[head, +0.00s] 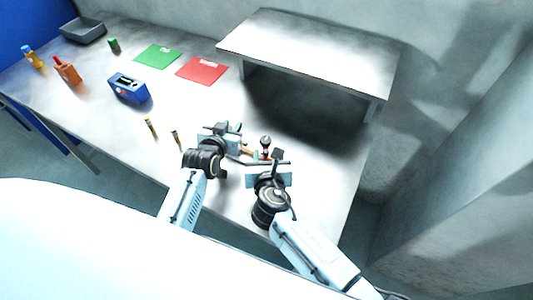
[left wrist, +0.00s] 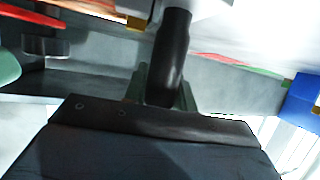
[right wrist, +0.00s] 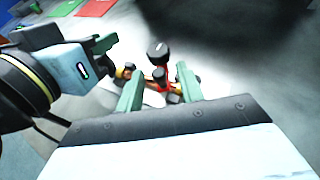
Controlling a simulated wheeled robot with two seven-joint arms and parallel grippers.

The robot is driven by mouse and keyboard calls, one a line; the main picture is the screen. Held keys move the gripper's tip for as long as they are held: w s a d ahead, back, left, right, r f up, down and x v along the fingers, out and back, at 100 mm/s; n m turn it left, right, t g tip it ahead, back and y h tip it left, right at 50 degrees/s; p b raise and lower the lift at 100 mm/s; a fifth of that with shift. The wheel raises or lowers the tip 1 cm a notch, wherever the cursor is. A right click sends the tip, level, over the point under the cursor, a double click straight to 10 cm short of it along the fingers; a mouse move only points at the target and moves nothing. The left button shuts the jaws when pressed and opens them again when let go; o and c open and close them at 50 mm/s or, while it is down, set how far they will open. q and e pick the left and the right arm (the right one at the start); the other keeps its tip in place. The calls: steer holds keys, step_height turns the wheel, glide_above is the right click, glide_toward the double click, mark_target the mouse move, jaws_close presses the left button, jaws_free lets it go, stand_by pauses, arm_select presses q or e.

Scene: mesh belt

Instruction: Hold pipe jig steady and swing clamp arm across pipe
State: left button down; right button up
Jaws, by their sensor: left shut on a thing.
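The pipe jig (head: 263,153) sits near the table's front right part, partly hidden by my grippers. In the right wrist view it shows a black ball knob (right wrist: 157,50), a red clamp part (right wrist: 160,76) and a copper-coloured pipe piece (right wrist: 125,73). My left gripper (head: 243,141) is at the jig's left side. In the left wrist view its green fingers (left wrist: 165,88) are shut on a black upright handle (left wrist: 173,55). My right gripper (head: 263,161) is in front of the jig, its green fingers (right wrist: 159,88) apart, with the jig showing beyond the gap. Contact there cannot be told.
A raised white shelf (head: 310,50) stands behind the jig. Red (head: 202,70) and green (head: 157,57) mats, a blue device (head: 128,88), an orange bottle (head: 67,71) and a grey bin (head: 83,30) lie to the left. Two small upright items (head: 150,127) stand left of my left gripper.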

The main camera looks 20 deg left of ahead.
steer(key=shift+w+a+f, duration=0.1)
steer(key=shift+w+a, duration=0.05)
steer(key=shift+w, duration=0.1)
jaws_close()
steer(key=shift+s+a+m+h, duration=0.2)
steer(key=shift+a+m+h, duration=0.15)
steer(key=shift+m+h, duration=0.4)
jaws_free()
steer(key=shift+d, duration=0.1)
